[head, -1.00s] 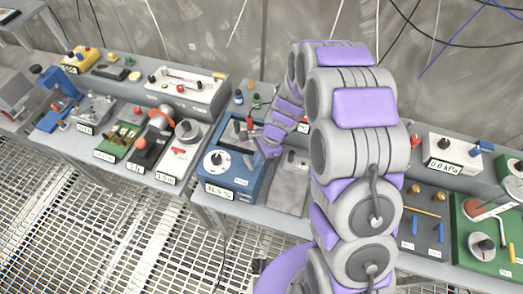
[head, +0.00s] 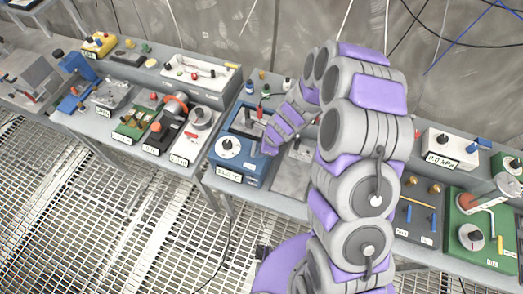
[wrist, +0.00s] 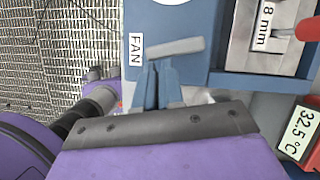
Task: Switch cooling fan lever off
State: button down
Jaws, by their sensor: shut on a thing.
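The cooling fan lever (wrist: 185,46) is a grey bar beside a white FAN label (wrist: 136,47) on a blue box in the wrist view. It lies nearly crosswise, slightly tilted up to the right. My gripper (wrist: 161,68) has its two blue fingers close together at the lever's lower edge, shut on it. In the head view, the blue box (head: 243,177) stands on the bench with a white dial (head: 228,146) on its front. My gripper (head: 264,149) is at the box's right side there, and the lever cannot be made out.
A metal plate marked 8 mm (wrist: 265,20) and a red handle (wrist: 309,28) are close on the right in the wrist view, with a 32.5 °C display (wrist: 300,133) below. A grey panel (head: 293,177) stands right of the box. Grated floor (head: 150,220) lies in front.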

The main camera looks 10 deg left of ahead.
jog(key=shift+w+p, duration=0.3)
jog(key=shift+w, duration=0.15)
jog(key=shift+w+a, duration=0.1)
jog(key=shift+w, duration=0.25)
jog(key=shift+d+f, duration=0.15)
jog(key=shift+d, duration=0.4)
jog(key=d+r, duration=0.7)
jog(key=r, duration=0.2)
jog(key=shift+s+d+r+p, duration=0.15)
jog(key=shift+s+r+p, duration=0.1)
jog(key=shift+s+p, duration=0.15)
